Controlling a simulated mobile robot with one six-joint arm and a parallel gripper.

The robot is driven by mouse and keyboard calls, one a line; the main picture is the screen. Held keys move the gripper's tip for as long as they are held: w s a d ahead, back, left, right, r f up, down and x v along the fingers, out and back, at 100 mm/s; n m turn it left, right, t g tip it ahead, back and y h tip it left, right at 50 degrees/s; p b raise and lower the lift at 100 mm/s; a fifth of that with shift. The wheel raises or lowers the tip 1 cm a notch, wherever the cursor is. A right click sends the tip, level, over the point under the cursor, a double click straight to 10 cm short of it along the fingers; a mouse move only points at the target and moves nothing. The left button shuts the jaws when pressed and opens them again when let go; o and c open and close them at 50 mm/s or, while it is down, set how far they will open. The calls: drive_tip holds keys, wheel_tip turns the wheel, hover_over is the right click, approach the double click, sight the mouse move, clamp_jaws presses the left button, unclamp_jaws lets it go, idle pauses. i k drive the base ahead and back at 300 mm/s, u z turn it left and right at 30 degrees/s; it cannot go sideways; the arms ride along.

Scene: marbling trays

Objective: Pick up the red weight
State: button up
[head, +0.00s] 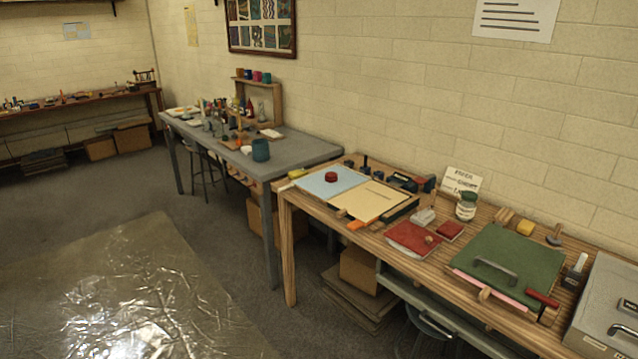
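A small round red weight (331,176) sits on the light blue sheet (318,184) at the far left end of the slatted wooden table (292,190). The blue sheet lies beside a cream sheet or board (378,201). Nothing covers the weight from above. My gripper is not in the head view.
On the wooden table are a red book (412,238), a jar (466,206), a green board with a handle (520,257) and a grey metal box (610,310). A grey table (310,150) stands behind. A shiny plastic sheet (110,300) covers floor at left.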

sight(330, 177)
drive_tip(key=u, duration=0.4)
drive_tip(key=k, duration=1.25)
drive_tip(key=u, duration=0.9)
drive_tip(key=i, duration=1.1)
drive_tip(key=u, duration=0.55)
drive_tip(key=i, duration=2.4)
drive_tip(key=z, duration=0.5)
drive_tip(key=i, duration=0.7)
drive_tip(key=z, duration=0.15)
